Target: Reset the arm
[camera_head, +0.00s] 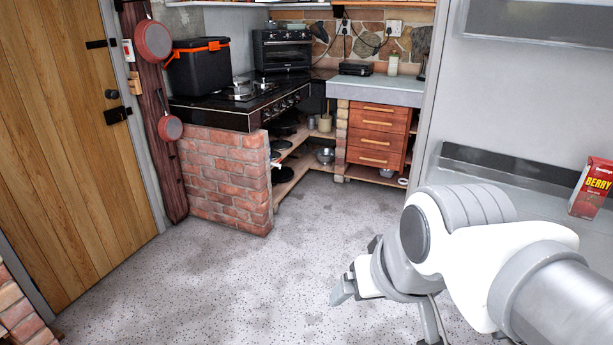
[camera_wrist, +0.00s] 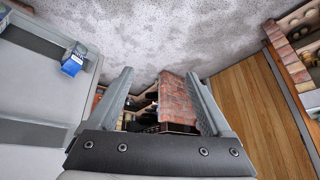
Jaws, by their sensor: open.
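My arm reaches in from the lower right of the head view. My gripper (camera_head: 385,312) hangs over the speckled grey floor, with the wrist hiding part of it. In the wrist view my gripper (camera_wrist: 160,95) shows two fingers spread wide apart, with nothing between them but the distant brick plinth and kitchen. It is open and empty and touches nothing that I can see.
A brick plinth (camera_head: 225,180) carries a black cooktop (camera_head: 235,105). A wooden door (camera_head: 60,150) is at the left, a drawer unit (camera_head: 376,135) at the back. A red berry box (camera_head: 591,188) stands on a grey shelf at the right. The middle floor is clear.

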